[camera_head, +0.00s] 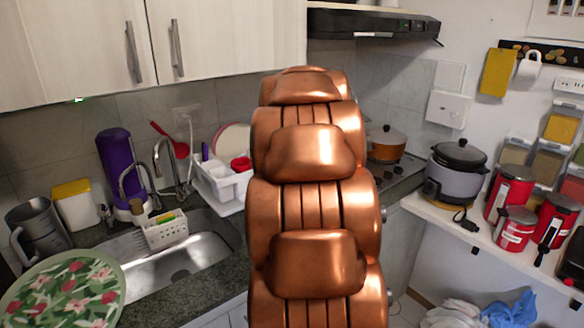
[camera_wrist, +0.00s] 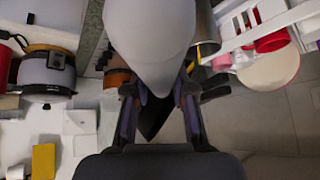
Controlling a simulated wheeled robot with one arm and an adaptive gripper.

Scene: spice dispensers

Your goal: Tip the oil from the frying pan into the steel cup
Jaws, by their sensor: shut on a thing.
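In the wrist view my gripper (camera_wrist: 159,92) is shut, its two fingers on either side of a large pale grey rounded body (camera_wrist: 150,40) with a dark piece below it. This looks like the frying pan, seen close up and partly cut off by the frame edge. Its inside and any oil are hidden. A steel-coloured cylinder (camera_wrist: 206,40) stands just right of it in the wrist view; it may be the steel cup, but only part shows. In the head view my copper arm hides the gripper, the pan and this cylinder.
An orange-brown lidded pot (camera_head: 385,143) stands on the stove behind my arm. A rice cooker (camera_head: 456,172) and several red canisters (camera_head: 508,195) are on the right shelf. A white dish rack (camera_head: 222,180), sink (camera_head: 180,262) and grey jug (camera_head: 38,232) are at left.

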